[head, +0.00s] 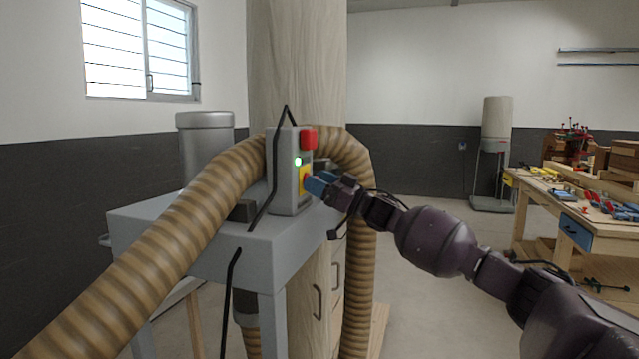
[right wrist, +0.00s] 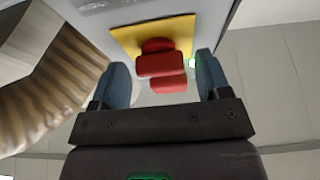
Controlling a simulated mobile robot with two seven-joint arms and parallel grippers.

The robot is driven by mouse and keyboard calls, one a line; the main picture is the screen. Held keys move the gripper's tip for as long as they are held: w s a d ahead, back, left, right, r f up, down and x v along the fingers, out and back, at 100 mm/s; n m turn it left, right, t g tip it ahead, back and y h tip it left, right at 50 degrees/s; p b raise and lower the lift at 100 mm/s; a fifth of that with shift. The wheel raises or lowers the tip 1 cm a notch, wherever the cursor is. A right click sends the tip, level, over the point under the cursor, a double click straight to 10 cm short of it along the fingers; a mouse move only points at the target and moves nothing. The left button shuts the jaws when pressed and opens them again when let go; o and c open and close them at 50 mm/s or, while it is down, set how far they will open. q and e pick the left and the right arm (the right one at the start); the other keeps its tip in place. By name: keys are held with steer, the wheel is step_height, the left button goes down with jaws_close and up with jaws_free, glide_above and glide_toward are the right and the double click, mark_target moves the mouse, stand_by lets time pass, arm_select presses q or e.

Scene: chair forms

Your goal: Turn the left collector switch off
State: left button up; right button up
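The collector switch box (head: 284,185) is an upright grey box on a grey metal stand. It has a red block (head: 308,138) at its top, a lit green lamp (head: 297,161) and a yellow plate (head: 304,177) on its side. My right gripper (head: 318,184) is at the yellow plate and hides part of it. In the right wrist view, the yellow plate (right wrist: 125,40) carries a red switch piece (right wrist: 160,64). My right gripper's blue fingertips are apart, one on each side of the red piece, with nothing gripped. Whether they touch it, I cannot tell. My left gripper is out of view.
A ribbed tan hose (head: 170,235) arches around the box and crosses the lower left. The grey stand (head: 250,250) is below. A workbench (head: 560,215) with tools and another collector (head: 496,150) stand at the right. Open floor lies between.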

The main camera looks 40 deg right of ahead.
steer(key=c, duration=0.7)
steer(key=shift+c, duration=0.4)
steer(key=shift+n+y, duration=0.3)
steer(key=shift+n, duration=0.4)
steer(key=shift+d+r+n+g+y+b, duration=0.15)
steer(key=shift+n+g+y, duration=0.35)
steer(key=shift+n+g, duration=1.95)
steer(key=shift+a+f+n+g+y+b, duration=0.15)
steer(key=shift+n+g+y, duration=0.3)
steer(key=shift+n, duration=4.1)
steer(key=shift+d+r+n+g+y+b, duration=0.15)
steer(key=shift+n+g+y, duration=0.8)
steer(key=shift+n, duration=2.55)
steer(key=shift+g+h, duration=0.35)
steer(key=shift+h, duration=0.05)
